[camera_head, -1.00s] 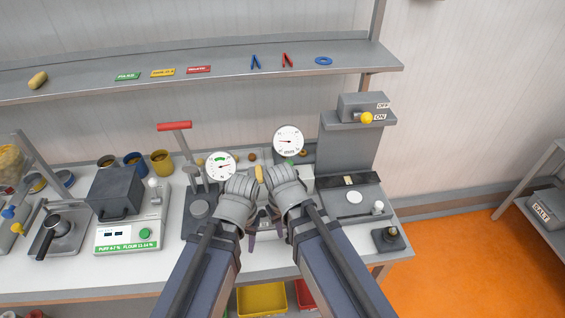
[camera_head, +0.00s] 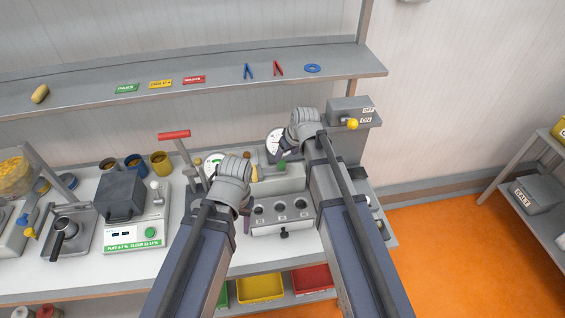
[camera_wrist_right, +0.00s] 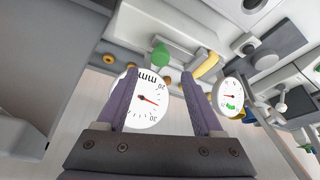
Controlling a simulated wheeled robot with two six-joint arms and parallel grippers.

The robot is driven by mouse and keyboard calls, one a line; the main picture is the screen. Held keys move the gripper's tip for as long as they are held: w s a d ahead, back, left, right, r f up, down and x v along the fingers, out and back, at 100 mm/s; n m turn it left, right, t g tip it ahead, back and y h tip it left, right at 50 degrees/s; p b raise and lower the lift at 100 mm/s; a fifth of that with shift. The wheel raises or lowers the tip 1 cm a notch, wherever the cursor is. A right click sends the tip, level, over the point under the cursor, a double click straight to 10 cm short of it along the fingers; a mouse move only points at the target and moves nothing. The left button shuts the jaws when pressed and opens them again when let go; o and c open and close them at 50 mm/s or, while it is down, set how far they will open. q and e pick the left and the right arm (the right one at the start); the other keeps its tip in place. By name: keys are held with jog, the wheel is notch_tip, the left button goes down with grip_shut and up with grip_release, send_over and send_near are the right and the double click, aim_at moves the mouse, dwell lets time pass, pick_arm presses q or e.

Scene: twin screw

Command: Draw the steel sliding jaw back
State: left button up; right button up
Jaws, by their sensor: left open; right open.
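A grey steel fixture (camera_head: 282,212) with several round holes in its face and a dark knob (camera_head: 284,234) at its front stands on the bench, centre. Which part of it is the sliding jaw I cannot tell for sure; a pale block (camera_head: 285,180) lies behind the holes. My left gripper (camera_head: 246,220) hangs at the fixture's left side, open, with its tips partly hidden by the wrist. My right gripper is behind its own forearm in the head view; in the right wrist view the gripper (camera_wrist_right: 160,73) is open and empty, above a dial gauge (camera_wrist_right: 150,100).
Another dial (camera_wrist_right: 231,95) shows right in the wrist view. A green knob (camera_head: 283,166) and a yellow piece (camera_head: 254,173) sit behind the fixture. A red-handled lever (camera_head: 174,134) and a scale (camera_head: 136,233) stand left. A switch box (camera_head: 350,111) is behind the right arm.

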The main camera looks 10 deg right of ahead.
aim_at(282, 162)
jog(key=b+x, duration=0.5)
jog(key=x, duration=0.1)
jog(key=shift+w+f, duration=0.1)
jog(key=shift+f, duration=0.2)
grip_shut()
dwell(1.2)
